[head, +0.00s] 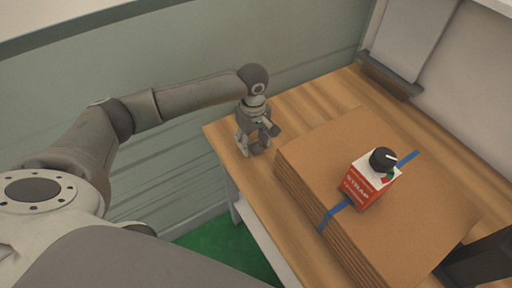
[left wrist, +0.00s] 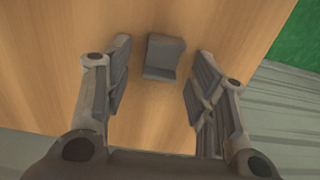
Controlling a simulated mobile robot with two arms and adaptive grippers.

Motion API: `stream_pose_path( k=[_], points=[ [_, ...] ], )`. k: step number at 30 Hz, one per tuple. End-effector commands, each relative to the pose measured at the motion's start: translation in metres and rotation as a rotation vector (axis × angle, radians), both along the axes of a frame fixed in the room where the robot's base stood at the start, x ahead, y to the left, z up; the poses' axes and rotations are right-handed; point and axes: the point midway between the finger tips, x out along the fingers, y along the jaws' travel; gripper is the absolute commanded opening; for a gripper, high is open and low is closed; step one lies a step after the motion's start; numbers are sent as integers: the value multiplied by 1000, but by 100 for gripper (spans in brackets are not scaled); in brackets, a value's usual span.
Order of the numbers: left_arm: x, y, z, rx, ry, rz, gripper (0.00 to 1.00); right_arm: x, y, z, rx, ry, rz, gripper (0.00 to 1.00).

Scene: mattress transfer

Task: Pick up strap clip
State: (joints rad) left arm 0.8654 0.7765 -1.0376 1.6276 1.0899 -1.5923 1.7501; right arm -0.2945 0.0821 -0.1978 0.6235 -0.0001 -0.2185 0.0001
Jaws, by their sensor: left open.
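The strap clip (left wrist: 163,57) appears to be the small grey, L-shaped block on the wooden table in the left wrist view. It lies between my left gripper's fingers and slightly ahead of their tips, with wood showing on both sides of it. My left gripper (left wrist: 157,85) is open and empty, pointing down at the table. In the head view my left gripper (head: 259,142) is over the table's left corner, beside the cardboard stack. The clip cannot be made out there. My right gripper does not show.
A stack of cardboard sheets (head: 310,165) fills the middle of the table (head: 300,105). A blue strap (head: 333,213) crosses it, with a red and white box with a black knob (head: 357,187) on top. A dark object (head: 485,262) is at lower right. Green floor (head: 225,250) lies beyond the table edge.

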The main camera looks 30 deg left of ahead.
Motion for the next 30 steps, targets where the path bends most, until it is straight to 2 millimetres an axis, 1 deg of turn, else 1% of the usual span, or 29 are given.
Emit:
stream_pose_path(
  k=[1,2,6,10,19,23,26,29,30],
  points=[
    [0,0,0,0,0,0,49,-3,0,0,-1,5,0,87],
    [0,0,0,0,0,0,45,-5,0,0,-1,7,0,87],
    [0,0,0,0,0,0,27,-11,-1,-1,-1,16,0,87],
    [0,0,0,0,0,0,11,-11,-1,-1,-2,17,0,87],
    [0,0,1,0,0,0,10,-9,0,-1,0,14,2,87],
    [0,0,6,1,-1,0,10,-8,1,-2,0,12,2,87],
    [1,0,15,0,-2,1,10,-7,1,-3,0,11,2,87],
    [2,0,31,-1,-4,1,10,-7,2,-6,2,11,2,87],
    [-3,1,36,-1,-1,0,10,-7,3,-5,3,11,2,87]
  ],
)
